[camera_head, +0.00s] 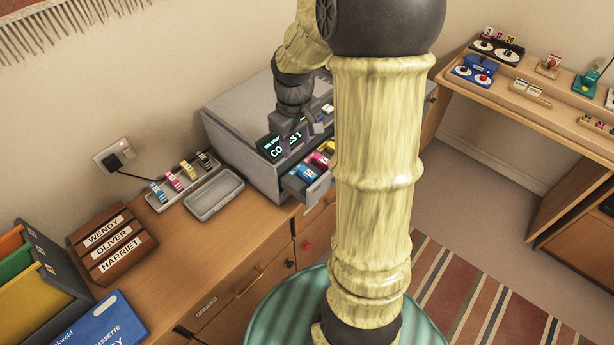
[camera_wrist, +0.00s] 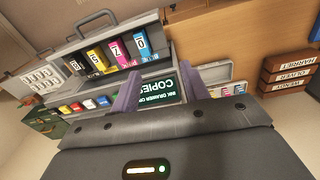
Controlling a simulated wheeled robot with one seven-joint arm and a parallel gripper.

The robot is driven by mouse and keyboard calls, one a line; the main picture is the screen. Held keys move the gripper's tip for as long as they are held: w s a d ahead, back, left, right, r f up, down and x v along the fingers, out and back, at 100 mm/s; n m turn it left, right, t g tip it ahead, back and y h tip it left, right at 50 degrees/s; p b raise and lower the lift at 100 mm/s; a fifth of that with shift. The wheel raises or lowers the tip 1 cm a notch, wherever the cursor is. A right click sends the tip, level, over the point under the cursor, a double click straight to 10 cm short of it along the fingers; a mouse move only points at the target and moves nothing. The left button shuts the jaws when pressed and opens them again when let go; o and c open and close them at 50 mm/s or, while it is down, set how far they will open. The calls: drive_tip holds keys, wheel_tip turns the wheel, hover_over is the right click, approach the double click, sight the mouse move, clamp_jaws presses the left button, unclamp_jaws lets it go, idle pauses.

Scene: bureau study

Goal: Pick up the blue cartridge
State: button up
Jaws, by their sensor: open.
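A grey copier (camera_head: 245,125) has its ink drawer (camera_head: 298,190) pulled out. The drawer holds a row of cartridges. The blue cartridge (camera_head: 306,173) is at the near-left end of that row; in the wrist view it (camera_wrist: 143,42) is at the right end, beside pink, yellow and black ones. My gripper (camera_head: 302,143) is over the copier front, by its display (camera_head: 272,147). In the wrist view its two fingers (camera_wrist: 160,92) are apart with nothing held between them, and the blue cartridge lies beyond them. My arm hides part of the drawer and copier in the head view.
Left of the copier, a rack (camera_head: 182,182) holds several coloured cartridges, one blue. An empty grey tray (camera_head: 213,196) lies beside it. A brown name rack (camera_head: 112,243) and a blue box (camera_head: 100,322) stand further left. A desk (camera_head: 530,105) with small items is at right.

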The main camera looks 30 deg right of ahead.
drive_tip(key=n, duration=0.1)
hover_over(309, 173)
drive_tip(key=shift+w+r+g, duration=0.2)
drive_tip(key=shift+r+g, duration=0.1)
drive_tip(key=shift+r, duration=0.1)
drive_tip(key=shift+s, duration=0.1)
wheel_tip(309, 173, down, 12)
drive_tip(key=shift+f+p, duration=0.1)
drive_tip(key=shift+p, duration=0.45)
drive_tip(key=shift+s+f+p, duration=0.1)
drive_tip(key=shift+f+p, duration=0.4)
drive_tip(key=shift+f, duration=2.1)
